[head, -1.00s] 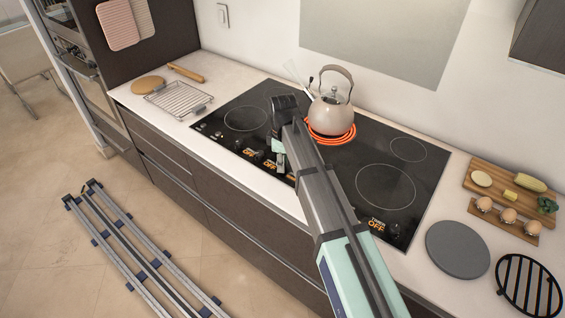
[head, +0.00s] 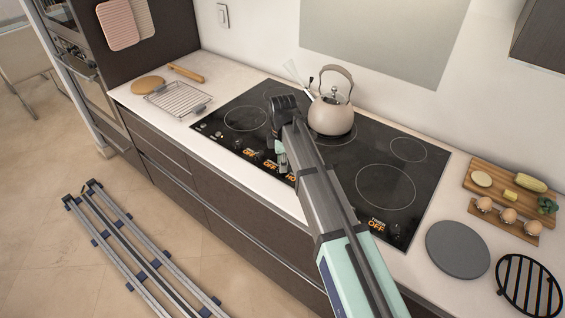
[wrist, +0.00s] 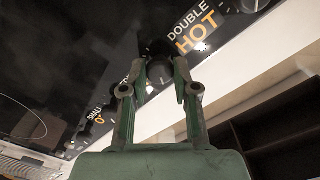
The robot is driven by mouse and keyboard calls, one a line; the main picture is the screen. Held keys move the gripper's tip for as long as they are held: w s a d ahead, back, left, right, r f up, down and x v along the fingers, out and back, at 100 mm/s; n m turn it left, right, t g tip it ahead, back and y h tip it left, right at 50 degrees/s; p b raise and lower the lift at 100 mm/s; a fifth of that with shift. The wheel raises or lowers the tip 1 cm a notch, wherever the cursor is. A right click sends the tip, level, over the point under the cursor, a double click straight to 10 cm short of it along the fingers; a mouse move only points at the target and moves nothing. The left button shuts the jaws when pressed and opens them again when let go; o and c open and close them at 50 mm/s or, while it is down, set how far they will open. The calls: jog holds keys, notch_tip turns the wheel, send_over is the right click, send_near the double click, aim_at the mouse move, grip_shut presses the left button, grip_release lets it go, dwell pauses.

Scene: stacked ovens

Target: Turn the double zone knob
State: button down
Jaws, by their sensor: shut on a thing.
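In the wrist view, my gripper (wrist: 161,82) is shut on a dark round knob (wrist: 160,70), one green finger on each side of it. In the head view, my gripper (head: 280,156) reaches down to the front of the black cooktop (head: 345,208), and my arm hides the knob. OFF labels show left of the gripper, and part of a HOT label shows beside it.
A beige kettle (head: 331,114) stands on the back-middle burner, right behind my gripper. A wire rack (head: 178,99) lies on the counter to the left. A grey round plate (head: 457,249) and a black trivet (head: 529,286) lie to the right.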

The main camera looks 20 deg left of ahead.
jog(key=c, duration=0.9)
grip_release()
notch_tip(320, 180, up, 12)
jog(key=shift+f, duration=0.1)
